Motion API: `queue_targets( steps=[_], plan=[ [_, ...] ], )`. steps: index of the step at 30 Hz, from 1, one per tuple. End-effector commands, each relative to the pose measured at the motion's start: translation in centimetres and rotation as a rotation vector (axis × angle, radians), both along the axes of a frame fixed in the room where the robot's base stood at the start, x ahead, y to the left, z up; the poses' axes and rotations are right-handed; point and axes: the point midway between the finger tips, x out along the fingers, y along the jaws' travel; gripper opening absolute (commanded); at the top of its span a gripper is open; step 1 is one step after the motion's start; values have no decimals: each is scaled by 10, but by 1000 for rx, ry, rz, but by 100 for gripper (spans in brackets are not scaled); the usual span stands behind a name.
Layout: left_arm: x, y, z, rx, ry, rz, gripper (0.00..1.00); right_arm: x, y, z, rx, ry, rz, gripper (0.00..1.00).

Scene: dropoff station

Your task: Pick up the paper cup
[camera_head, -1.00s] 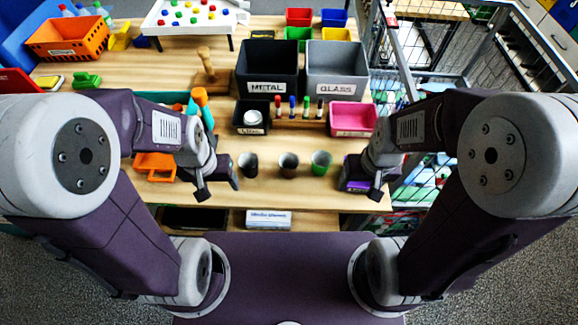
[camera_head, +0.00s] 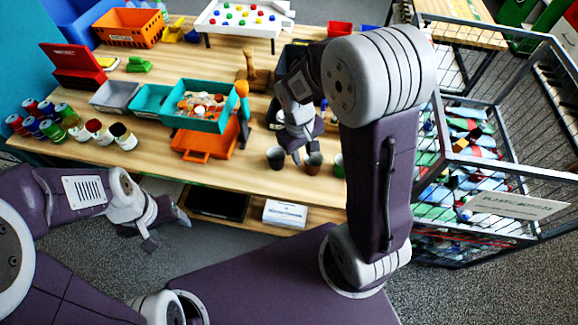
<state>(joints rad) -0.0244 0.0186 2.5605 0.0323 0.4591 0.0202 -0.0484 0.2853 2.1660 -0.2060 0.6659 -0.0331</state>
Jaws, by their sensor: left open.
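Small cups stand in a row near the front edge of the wooden table: a dark grey cup (camera_head: 275,157), another greyish cup (camera_head: 314,164) and a green cup (camera_head: 338,166) partly hidden by my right arm. I cannot tell from their look which is the paper cup. My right gripper (camera_head: 304,152) points down at the grey cups, its tips close to the second one; contact and jaw opening are unclear. My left gripper (camera_head: 167,231) is open and empty, off the table's front edge, well left of the cups.
A teal bin of round items (camera_head: 206,109) and an orange tray (camera_head: 204,143) stand left of the cups. Several jars and cans (camera_head: 72,127) stand at the left. A wire cage (camera_head: 480,165) stands close on the right. Bare tabletop (camera_head: 225,176) lies front left.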

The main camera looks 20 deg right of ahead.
Motion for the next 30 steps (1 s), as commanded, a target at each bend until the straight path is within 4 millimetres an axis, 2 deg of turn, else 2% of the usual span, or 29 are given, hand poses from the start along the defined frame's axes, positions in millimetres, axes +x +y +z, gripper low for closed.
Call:
queue_targets(
  steps=[4,10,17,24,30],
  plan=[
    [0,0,2,0,-1,0,65,-2,0,-3,0,12,1,31],
    [0,0,-2,0,0,0,65,-2,-4,-33,-1,15,1,31],
    [0,0,-2,0,0,0,65,0,-6,-46,0,12,-1,31],
    [0,0,-6,0,0,0,65,3,-13,-87,0,13,0,31],
    [0,0,-6,0,0,0,65,4,-14,-91,1,10,1,31]
  ],
)
